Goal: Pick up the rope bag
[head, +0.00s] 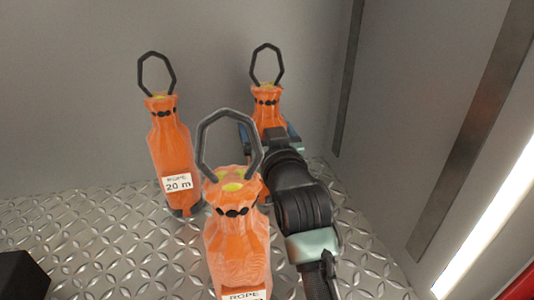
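Three orange rope bags with dark carabiner-like loops on top stand upright on the metal floor. The nearest rope bag (238,245) is at the front centre, with a label reading ROPE. The left rope bag (170,145) has a label reading "ROPE 20 m". The back rope bag (266,112) stands near the rear wall, its lower part hidden by my arm. My gripper (264,130) is at this back bag, with bluish finger parts showing on both sides of it. The fingertips are hidden, so I cannot tell whether they touch or grip the bag.
The floor (100,235) is silver diamond plate. Grey walls (80,90) close off the back and right. A bright light strip (490,220) runs along the right wall. A black box-like object (22,275) is at the lower left.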

